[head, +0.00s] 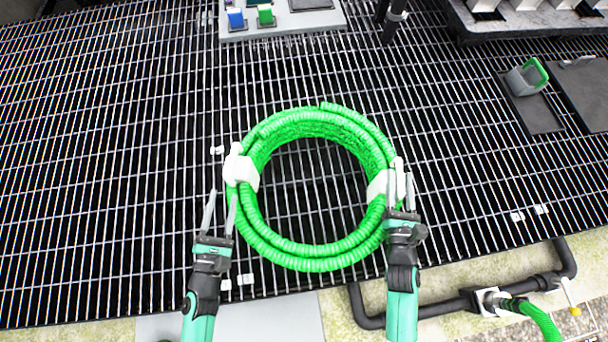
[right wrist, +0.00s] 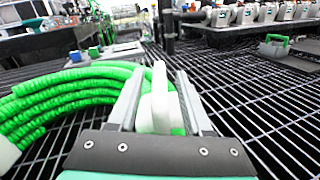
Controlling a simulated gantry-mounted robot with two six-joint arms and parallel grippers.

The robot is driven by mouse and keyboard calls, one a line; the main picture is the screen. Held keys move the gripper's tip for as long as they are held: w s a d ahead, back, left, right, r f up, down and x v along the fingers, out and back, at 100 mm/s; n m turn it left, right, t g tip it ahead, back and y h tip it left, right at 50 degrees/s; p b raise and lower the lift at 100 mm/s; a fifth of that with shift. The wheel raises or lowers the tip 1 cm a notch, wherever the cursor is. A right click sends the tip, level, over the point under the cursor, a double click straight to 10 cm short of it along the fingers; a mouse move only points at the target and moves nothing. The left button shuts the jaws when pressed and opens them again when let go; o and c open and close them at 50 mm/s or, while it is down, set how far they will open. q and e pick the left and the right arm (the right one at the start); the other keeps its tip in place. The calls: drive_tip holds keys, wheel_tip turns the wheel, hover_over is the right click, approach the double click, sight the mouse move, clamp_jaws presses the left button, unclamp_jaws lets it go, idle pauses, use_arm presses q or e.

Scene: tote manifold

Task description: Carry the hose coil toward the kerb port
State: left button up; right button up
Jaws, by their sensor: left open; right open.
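The green hose coil (head: 300,262) lies on the dark metal grating. It has a white grip (head: 240,170) on its left side and another white grip (head: 379,186) on its right. My left gripper (head: 221,205) is open and empty, just outside the left grip. My right gripper (head: 401,182) is open at the right grip. In the right wrist view, the upright white grip (right wrist: 160,100) stands between the parted fingers. Whether either finger touches it is unclear. At the lower right, a black pipe (head: 445,307) meets a pale fitting (head: 490,300) with a green hose; I cannot tell whether this is the kerb port.
A grey panel (head: 290,24) with blue and green blocks lies at the back. A green-handled container (head: 524,80) stands on a dark mat at the right. A raised bench edge (head: 530,25) is at the far right. The grating left of the coil is clear.

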use_arm(q)
drive_tip(key=shift+s, duration=0.1)
use_arm(e)
drive_tip(key=s, duration=1)
drive_tip(key=shift+w, duration=0.1)
use_arm(q)
drive_tip(key=shift+r, duration=0.1)
